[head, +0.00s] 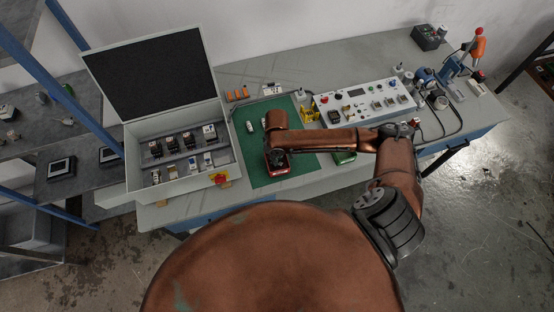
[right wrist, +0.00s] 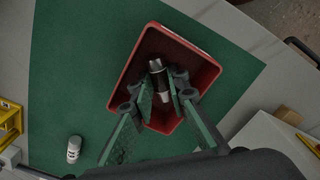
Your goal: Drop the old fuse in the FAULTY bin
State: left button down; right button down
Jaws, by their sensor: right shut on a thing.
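The old fuse (right wrist: 158,78), a small cylinder with a pale middle and dark end, is between the fingers of my right gripper (right wrist: 160,88) in the right wrist view. My right gripper is shut on it, directly over the open red bin (right wrist: 205,68). The bin's dark inside shows around the fuse. In the head view the red bin (head: 279,170) stands on the front part of the green mat, with my right gripper (head: 277,160) over it. Any label on the bin is not readable. My left gripper is not in view.
A white fuse (right wrist: 74,149) lies on the green mat (right wrist: 70,80). An open grey cabinet (head: 180,130) with an upright lid stands left of the mat. A control panel (head: 364,103) stands to the right. A green bin (head: 343,158) is near the front edge.

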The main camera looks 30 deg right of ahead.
jog(key=c, duration=1.9)
grip_release()
jog(key=shift+f, duration=0.15)
jog(key=shift+r, duration=0.2)
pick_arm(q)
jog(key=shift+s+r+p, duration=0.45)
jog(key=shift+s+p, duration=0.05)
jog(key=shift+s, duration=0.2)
pick_arm(e)
notch_tip(320, 180, up, 12)
